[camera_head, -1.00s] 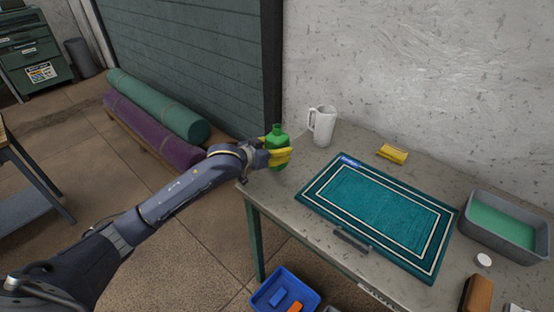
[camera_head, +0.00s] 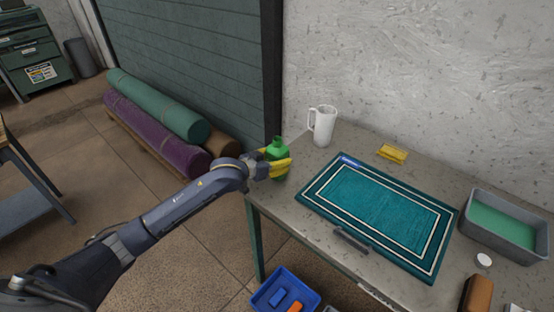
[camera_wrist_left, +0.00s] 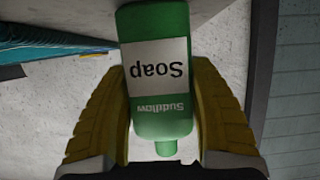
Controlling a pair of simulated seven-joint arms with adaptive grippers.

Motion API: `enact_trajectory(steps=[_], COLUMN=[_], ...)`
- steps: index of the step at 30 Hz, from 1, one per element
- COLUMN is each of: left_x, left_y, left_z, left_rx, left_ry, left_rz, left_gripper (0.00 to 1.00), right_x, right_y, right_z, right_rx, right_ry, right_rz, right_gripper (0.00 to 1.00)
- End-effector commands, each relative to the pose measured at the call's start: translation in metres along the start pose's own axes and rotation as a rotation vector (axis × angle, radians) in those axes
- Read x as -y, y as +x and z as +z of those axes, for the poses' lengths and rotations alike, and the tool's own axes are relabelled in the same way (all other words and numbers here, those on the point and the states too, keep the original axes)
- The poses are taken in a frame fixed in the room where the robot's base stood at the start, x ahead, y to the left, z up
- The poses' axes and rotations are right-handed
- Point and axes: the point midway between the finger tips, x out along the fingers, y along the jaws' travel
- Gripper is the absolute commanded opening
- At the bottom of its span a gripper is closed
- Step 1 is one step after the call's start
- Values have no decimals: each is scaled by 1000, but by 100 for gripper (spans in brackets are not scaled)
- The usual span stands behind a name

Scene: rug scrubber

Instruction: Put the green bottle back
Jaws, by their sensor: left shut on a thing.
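The green bottle (camera_head: 277,151) is upright at the left end of the grey table (camera_head: 310,218), near its back left corner. My left gripper (camera_head: 281,167) is shut on it, with yellow fingers on both sides of its body. In the left wrist view, the bottle (camera_wrist_left: 158,95) has a white label reading "Soap" and sits between the two yellow fingers (camera_wrist_left: 160,112). I cannot tell whether its base touches the table top. My right gripper is not in view.
A white jug (camera_head: 322,126) stands just right of the bottle. A grey basin (camera_head: 510,240) of green liquid, a white cap (camera_head: 483,260) and a brown brush (camera_head: 477,293) are at right. A blue bin (camera_head: 306,290) is below.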

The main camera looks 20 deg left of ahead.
Motion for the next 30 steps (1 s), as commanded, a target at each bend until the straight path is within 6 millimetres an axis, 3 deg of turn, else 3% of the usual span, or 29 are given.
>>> enact_trajectory(steps=[1, 6, 17, 30], left_x=[0, 0, 0, 0], left_y=[0, 0, -5, -76], left_z=[0, 0, -2, -1], left_rx=[0, 0, 0, 2], left_ry=[0, 0, 1, 2], left_rz=[0, 0, 0, 0], left_gripper=[61, 79, 79, 79], right_x=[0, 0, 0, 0], right_y=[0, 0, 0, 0], right_z=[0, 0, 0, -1], right_rx=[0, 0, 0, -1], right_ry=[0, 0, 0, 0], right_rz=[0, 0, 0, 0], right_gripper=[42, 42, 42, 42])
